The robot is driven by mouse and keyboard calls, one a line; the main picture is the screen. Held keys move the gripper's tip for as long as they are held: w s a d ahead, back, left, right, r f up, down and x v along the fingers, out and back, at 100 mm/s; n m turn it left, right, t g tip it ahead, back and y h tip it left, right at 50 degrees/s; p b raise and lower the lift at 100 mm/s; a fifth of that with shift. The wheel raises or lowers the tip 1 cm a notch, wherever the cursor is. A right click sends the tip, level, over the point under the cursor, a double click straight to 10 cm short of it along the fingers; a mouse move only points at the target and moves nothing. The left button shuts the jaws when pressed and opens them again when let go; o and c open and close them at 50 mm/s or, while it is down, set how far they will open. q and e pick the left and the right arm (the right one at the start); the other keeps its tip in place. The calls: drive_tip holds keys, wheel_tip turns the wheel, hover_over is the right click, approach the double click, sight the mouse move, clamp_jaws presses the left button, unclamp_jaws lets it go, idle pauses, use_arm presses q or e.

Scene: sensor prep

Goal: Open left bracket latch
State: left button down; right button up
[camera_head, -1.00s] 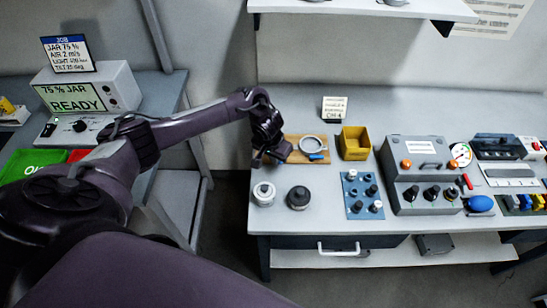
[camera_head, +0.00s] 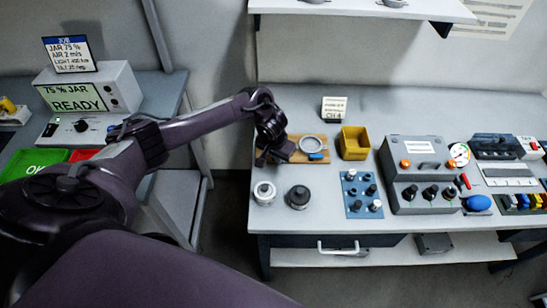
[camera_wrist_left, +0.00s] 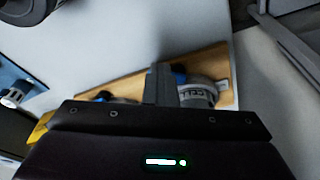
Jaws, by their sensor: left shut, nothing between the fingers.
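A wooden board (camera_head: 323,157) on the bench carries the brackets. In the head view a grey ring bracket (camera_head: 306,144) with a blue latch (camera_head: 317,157) shows on its right part. My left gripper (camera_head: 268,163) points down over the board's left end and hides what is there. In the left wrist view the shut, empty fingers (camera_wrist_left: 160,83) are beside a grey labelled round bracket (camera_wrist_left: 197,95) with a blue latch (camera_wrist_left: 179,75); I cannot tell whether they touch it. The other bracket (camera_wrist_left: 105,97) is partly hidden behind the gripper body. My right gripper is out of view.
A white-topped jar (camera_head: 264,193) and a dark-topped jar (camera_head: 298,197) stand in front of the board. A yellow bin (camera_head: 355,143) and a blue panel with knobs (camera_head: 362,194) are to the right. A grey control box (camera_head: 418,175) stands farther right.

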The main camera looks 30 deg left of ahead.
use_arm(q)
drive_tip(key=shift+d+f, duration=0.35)
drive_tip(key=shift+d, duration=0.3)
drive_tip(key=shift+w, duration=0.15)
drive_tip(key=shift+w+f, duration=0.1)
drive_tip(key=shift+w, duration=0.2)
drive_tip(key=shift+w+r+p, duration=0.25)
drive_tip(key=shift+r+p, duration=0.55)
drive_tip(key=shift+p, duration=0.45)
drive_tip(key=shift+p+v, duration=1)
drive_tip(key=shift+p, duration=0.05)
drive_tip(key=p+v, duration=0.1)
drive_tip(key=p, duration=0.1)
drive_tip(key=p+v, duration=0.1)
drive_tip(key=shift+w+a+r+p, duration=0.1)
drive_tip(key=shift+w+r+p, duration=0.15)
drive_tip(key=shift+r+p, duration=0.15)
